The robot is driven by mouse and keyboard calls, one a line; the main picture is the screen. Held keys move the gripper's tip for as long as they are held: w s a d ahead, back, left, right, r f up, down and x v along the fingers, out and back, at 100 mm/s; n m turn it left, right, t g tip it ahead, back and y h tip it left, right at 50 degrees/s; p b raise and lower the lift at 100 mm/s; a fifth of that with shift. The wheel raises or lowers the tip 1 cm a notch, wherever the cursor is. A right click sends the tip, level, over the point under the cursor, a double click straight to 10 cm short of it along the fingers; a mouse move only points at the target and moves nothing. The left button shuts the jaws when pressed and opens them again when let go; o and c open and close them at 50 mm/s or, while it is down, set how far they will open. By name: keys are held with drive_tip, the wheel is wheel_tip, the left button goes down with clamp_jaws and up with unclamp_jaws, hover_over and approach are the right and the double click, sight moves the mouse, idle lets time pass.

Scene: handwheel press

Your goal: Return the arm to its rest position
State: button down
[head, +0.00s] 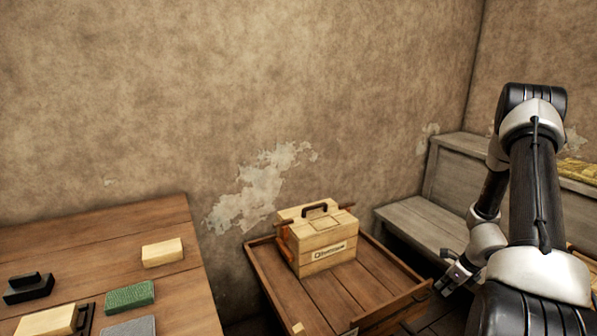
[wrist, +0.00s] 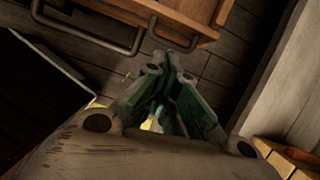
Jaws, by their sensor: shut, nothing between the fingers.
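My arm stands at the right of the head view, bent, with its lower end hanging down. My gripper (head: 448,284) is beside the right edge of the wooden cart (head: 378,277), apart from the toolbox on it. In the wrist view my gripper (wrist: 165,72) points at the plank floor, its greenish fingers together and nothing held between them.
A wooden toolbox (head: 325,262) with a dark handle sits on the cart. A table (head: 190,290) at left bears a pale block (head: 162,253), a green block (head: 129,296) and a black tool (head: 28,288). A grey bench (head: 425,222) stands behind my gripper.

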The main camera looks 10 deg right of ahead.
drive_tip(key=s+a+n+g+y, duration=0.1)
drive_tip(key=s+a+n+y, duration=0.1)
drive_tip(key=s+a+n, duration=0.25)
drive_tip(key=s+a+r+n+h, duration=0.1)
drive_tip(key=s+a+r+n, duration=0.3)
drive_tip(key=r, duration=1.1)
drive_tip(key=s+a+r+n+t+h, duration=0.1)
drive_tip(key=s+a+r+n, duration=0.4)
drive_tip(key=r+n, duration=0.8)
drive_tip(key=s+a+r+n+h, duration=0.1)
drive_tip(key=s+a+r+n, duration=0.4)
drive_tip(key=r, duration=1.2)
drive_tip(key=s+n, duration=0.4)
drive_tip(key=shift+s+a+t+h, duration=0.2)
drive_tip(key=shift+t+h, duration=0.1)
drive_tip(key=shift+t, duration=0.1)
